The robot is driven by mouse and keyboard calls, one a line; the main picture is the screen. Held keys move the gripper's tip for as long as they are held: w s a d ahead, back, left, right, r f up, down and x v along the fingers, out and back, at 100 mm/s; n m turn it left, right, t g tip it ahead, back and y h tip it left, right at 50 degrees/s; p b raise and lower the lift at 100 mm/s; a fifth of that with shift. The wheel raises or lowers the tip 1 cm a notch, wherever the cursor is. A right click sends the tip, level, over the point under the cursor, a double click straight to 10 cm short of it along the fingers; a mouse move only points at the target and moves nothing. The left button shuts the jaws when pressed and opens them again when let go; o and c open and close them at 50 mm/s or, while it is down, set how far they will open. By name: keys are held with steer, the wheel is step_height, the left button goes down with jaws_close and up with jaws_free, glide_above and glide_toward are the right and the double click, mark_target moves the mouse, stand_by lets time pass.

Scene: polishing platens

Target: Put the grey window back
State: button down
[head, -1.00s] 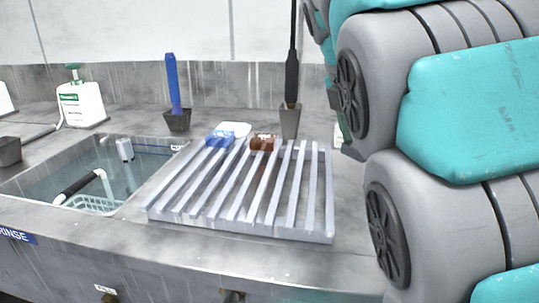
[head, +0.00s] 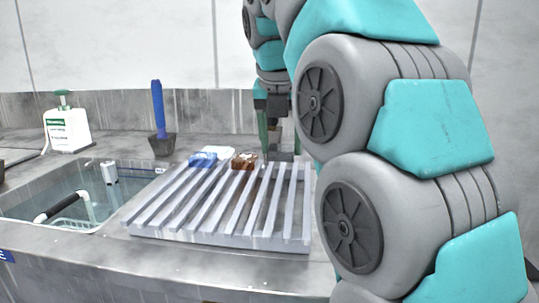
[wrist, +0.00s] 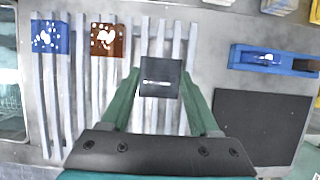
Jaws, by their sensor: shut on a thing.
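The grey window (wrist: 160,77) is a small dark square plate with a thin white line across it. In the wrist view it sits between the green fingertips of my gripper (wrist: 161,92), which is shut on it. Below it is the pale slatted rack (wrist: 69,100); the gap between them is hard to judge. In the head view my gripper (head: 274,122) is above the rack's far right corner, partly hidden by my arm. The rack (head: 210,230) also shows there. I cannot clearly make out the window in that view.
A blue block (wrist: 49,37) and a brown block (wrist: 107,40) lie at the rack's far end. Right of the rack are a blue tray (wrist: 290,66) and a dark mat (wrist: 262,128). A water-filled sink (head: 50,185) lies left. A blue-handled brush (head: 158,108) stands behind.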

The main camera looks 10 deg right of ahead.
mark_target(289, 146)
steer(key=w+d, duration=0.1)
steer(key=w, duration=0.1)
steer(key=w+d, duration=0.1)
steer(key=w, duration=0.1)
steer(key=shift+d+f, duration=0.2)
steer(key=shift+d, duration=0.15)
steer(key=shift+f+b, duration=0.45)
steer(key=shift+f, duration=1.3)
steer(key=shift+c, duration=0.6)
jaws_free()
steer(key=shift+f, duration=0.2)
steer(key=shift+r, duration=0.15)
steer(key=p+v, duration=0.2)
steer(key=v, duration=0.4)
steer(key=shift+w+r+p, duration=0.1)
steer(key=shift+w+p, duration=0.05)
steer(key=shift+p, duration=0.2)
steer(key=shift+d+r, duration=0.1)
steer(key=shift+s+r+p, duration=0.4)
steer(key=shift+r+p, duration=0.05)
steer(key=shift+r, duration=0.05)
steer(key=shift+s, duration=0.1)
